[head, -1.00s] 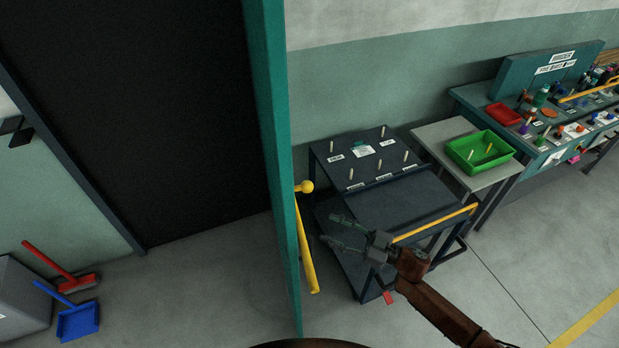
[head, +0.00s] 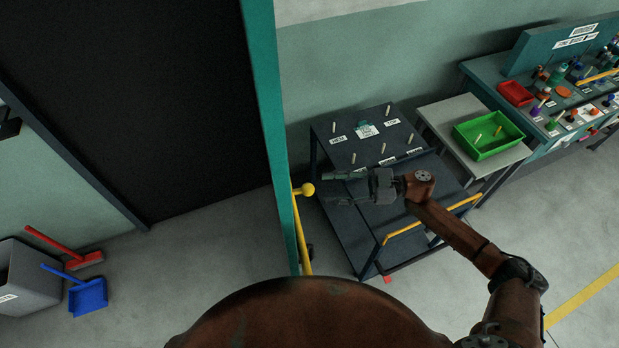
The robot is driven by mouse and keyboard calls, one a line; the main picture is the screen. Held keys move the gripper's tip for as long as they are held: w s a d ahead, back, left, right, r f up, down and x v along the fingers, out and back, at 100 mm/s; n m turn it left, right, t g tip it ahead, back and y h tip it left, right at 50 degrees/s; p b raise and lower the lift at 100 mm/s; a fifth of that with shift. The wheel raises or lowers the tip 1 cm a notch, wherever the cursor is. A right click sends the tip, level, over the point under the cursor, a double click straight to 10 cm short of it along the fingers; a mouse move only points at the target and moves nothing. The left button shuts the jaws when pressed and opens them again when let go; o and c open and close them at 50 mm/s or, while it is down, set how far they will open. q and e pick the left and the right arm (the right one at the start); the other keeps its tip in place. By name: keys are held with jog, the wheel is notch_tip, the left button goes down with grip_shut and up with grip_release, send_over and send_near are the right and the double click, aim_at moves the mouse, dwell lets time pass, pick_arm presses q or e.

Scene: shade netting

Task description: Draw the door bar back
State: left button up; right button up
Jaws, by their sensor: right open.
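The door (head: 265,120) stands open and shows its narrow teal edge, beside a dark doorway. The yellow door bar (head: 302,240) hangs down along the door's right side, with a round yellow knob (head: 308,189) near its top. The lower end of the bar is hidden behind my own brown body. My right gripper (head: 325,187) is open and points left toward the knob. In the picture a small gap lies between its fingertips and the knob, and I see nothing between the fingers. My left gripper is not in view.
A dark cart (head: 345,235) with upright pegs and a yellow handle (head: 405,236) stands behind my right gripper. A green bin (head: 488,150) sits on a grey table beside it. A red broom (head: 85,258) and blue dustpan (head: 88,297) are at the left.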

aim_at(309, 190)
jog(key=a, duration=0.4)
jog(key=a+p, duration=0.1)
jog(key=a, duration=0.1)
jog(key=shift+s+a+r, duration=0.15)
jog(key=shift+s+a, duration=0.15)
jog(key=shift+a, duration=0.05)
grip_shut()
dwell(0.4)
